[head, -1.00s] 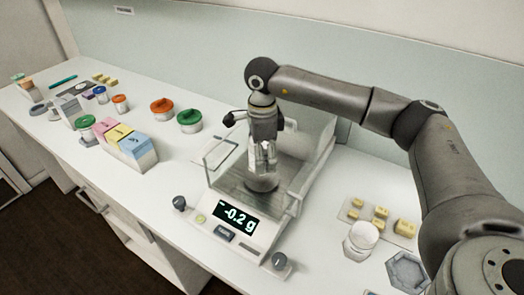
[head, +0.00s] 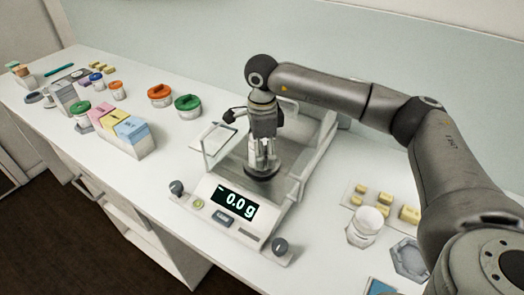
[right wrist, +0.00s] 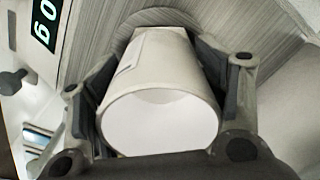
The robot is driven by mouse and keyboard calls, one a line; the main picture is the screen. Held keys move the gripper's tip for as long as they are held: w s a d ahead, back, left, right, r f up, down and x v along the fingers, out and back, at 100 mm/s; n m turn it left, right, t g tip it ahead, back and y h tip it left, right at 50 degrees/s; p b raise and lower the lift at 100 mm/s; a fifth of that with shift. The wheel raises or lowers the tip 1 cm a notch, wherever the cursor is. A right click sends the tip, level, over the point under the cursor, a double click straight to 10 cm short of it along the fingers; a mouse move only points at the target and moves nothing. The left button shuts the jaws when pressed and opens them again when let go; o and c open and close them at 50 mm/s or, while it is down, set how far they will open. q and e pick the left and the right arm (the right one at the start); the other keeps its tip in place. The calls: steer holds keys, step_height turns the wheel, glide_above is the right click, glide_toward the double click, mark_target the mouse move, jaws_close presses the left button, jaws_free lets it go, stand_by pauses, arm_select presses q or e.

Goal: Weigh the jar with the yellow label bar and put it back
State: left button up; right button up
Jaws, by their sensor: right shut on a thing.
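My right gripper (head: 262,168) is inside the draft shield of the balance (head: 205,218), low over the dark round pan (head: 262,176). The right wrist view shows it shut on a pale, round, tapered jar (right wrist: 160,95), with one finger on each side. A pale label edge shows on the jar's left side, but no yellow bar can be made out. The pan (right wrist: 150,16) is behind the jar; whether they touch cannot be told. The display (head: 234,203) reads 0.0 g. My left gripper is not in view.
Clear panels (head: 312,165) surround the pan closely. Several yellow blocks (head: 409,214), a white container (head: 365,222) and a grey hexagonal dish (head: 408,258) are at right. Pink, yellow and blue boxes (head: 130,128), an orange-lidded jar (head: 160,92) and green-lidded jar (head: 188,103) are at left.

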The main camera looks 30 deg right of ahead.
steer(key=shift+f, duration=0.2)
steer(key=o, duration=1.2)
steer(key=shift+c, duration=0.2)
step_height(320, 180, up, 12)
